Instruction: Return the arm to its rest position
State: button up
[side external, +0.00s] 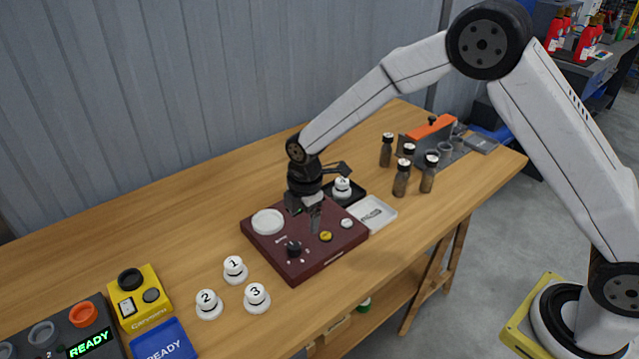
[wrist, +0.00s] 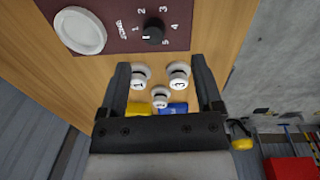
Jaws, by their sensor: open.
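My gripper (side external: 308,212) is above the maroon control box (side external: 290,262), with its fingers pointing down. It is open with nothing between the fingers. Whether the fingertips touch the box cannot be told. In the wrist view the open gripper (wrist: 162,82) shows at the bottom centre, with white numbered pieces seen beyond and between its fingers. The box has a white round pad (side external: 267,221), a black dial (side external: 293,248), a yellow button (side external: 326,236) and a white button (side external: 346,223). My arm reaches across the bench from the right.
White pieces 1 (side external: 235,270), 2 (side external: 208,304) and 3 (side external: 257,298) stand left of the box. Another white piece (side external: 342,188) sits in a black tray behind it. Several dark bottles (side external: 402,178) stand at right. A yellow device (side external: 138,298) is at left. The back-left bench is clear.

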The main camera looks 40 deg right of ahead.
jog(key=s+d+r+m+t, duration=0.1)
jog(key=s+d+r+m, duration=0.2)
jog(key=s+d+m, duration=0.3)
jog(key=s+d+r+m, duration=0.3)
jog(key=s+d+m, duration=0.3)
jog(key=s+m, duration=0.6)
jog(key=s, duration=0.3)
jog(key=shift+r+t, duration=0.4)
